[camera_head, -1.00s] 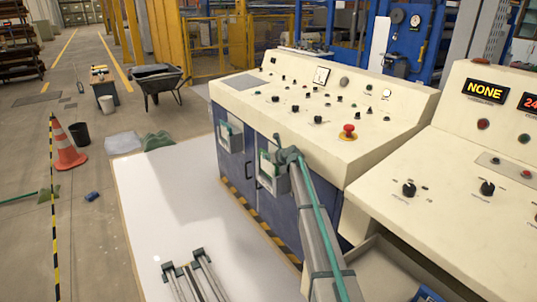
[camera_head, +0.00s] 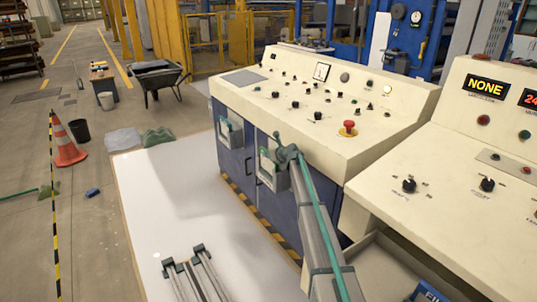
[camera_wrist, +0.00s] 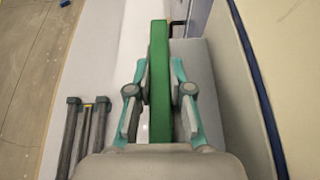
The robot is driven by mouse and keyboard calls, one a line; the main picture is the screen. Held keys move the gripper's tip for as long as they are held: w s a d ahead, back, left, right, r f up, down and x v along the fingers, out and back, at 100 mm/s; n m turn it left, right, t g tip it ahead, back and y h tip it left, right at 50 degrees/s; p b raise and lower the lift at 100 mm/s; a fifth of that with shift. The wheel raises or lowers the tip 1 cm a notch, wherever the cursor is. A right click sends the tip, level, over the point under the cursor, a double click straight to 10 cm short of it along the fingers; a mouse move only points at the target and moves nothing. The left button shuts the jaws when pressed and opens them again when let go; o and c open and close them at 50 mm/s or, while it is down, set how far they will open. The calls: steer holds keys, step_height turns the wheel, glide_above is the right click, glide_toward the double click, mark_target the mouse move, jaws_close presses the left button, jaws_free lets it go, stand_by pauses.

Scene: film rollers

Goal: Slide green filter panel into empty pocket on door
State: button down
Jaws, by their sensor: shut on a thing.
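My gripper (camera_wrist: 160,78) is shut on the green filter panel (camera_wrist: 158,60). In the wrist view the panel is seen edge-on, a long green strip between the two fingers, extending beyond the fingertips. In the head view my arm reaches in front of the console's right blue door (camera_head: 272,203). A pale pocket (camera_head: 267,166) on that door shows just left of my gripper (camera_head: 286,157), with some green at it. The left door (camera_head: 231,160) carries a similar pocket (camera_head: 231,134) with green in it. I cannot tell whether the held panel touches a pocket.
The cream console (camera_head: 330,100) with knobs and a red button (camera_head: 347,128) rises above the doors. A second console (camera_head: 455,175) is close at the right. A white platform (camera_head: 165,205) lies at the left, mostly clear. An orange cone (camera_head: 66,146) and wheelbarrow (camera_head: 157,80) stand farther off.

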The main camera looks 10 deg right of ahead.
steer(key=shift+f, duration=0.4)
steer(key=c, duration=1)
jaws_free()
steer(key=v, duration=1.2)
steer(key=shift+f, duration=0.1)
steer(key=shift+a, duration=0.1)
